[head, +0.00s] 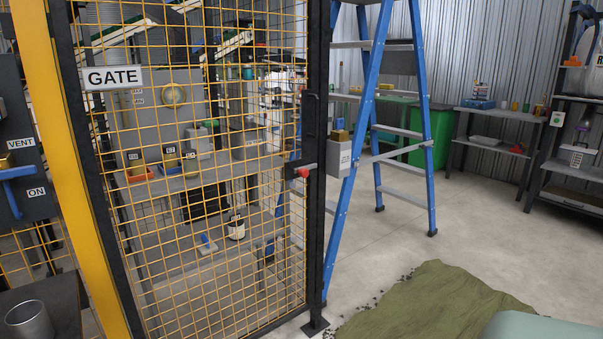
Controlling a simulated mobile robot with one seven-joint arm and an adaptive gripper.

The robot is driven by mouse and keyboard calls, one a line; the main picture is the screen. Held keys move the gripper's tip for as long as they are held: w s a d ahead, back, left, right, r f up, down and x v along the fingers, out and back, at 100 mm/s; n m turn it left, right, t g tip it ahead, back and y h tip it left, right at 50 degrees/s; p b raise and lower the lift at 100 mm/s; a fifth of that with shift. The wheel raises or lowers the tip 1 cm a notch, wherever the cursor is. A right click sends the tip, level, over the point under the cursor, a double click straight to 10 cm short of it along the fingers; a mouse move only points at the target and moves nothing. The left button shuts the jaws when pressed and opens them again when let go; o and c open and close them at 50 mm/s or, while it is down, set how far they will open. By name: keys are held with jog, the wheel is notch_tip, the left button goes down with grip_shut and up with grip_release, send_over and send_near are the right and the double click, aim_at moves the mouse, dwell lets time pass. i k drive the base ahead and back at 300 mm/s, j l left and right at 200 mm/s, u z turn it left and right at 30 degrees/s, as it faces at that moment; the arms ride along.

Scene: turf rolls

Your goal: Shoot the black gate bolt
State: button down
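The gate (200,225), a yellow wire-mesh panel in a dark frame, stands upright on the left half of the head view. A white GATE sign (113,78) hangs at its upper left. At its right edge, on the dark post (318,220), there is a black fitting (312,115) that looks like the bolt. Black on black, its parts and whether it is shot or drawn back cannot be told. My gripper is not in view.
A blue stepladder (363,130) stands close to the right of the gate post. A green cloth-like heap (440,300) lies on the floor at the lower right. A metal cup (30,322) is at the lower left. Concrete floor is clear beyond the heap.

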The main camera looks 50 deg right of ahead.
aim_at(303, 171)
jog(key=z, duration=1.5)
jog(key=i+j, duration=0.25)
jog(key=i, duration=0.3)
jog(key=i+j+z, duration=0.1)
jog(key=i, duration=0.4)
jog(key=j, duration=0.1)
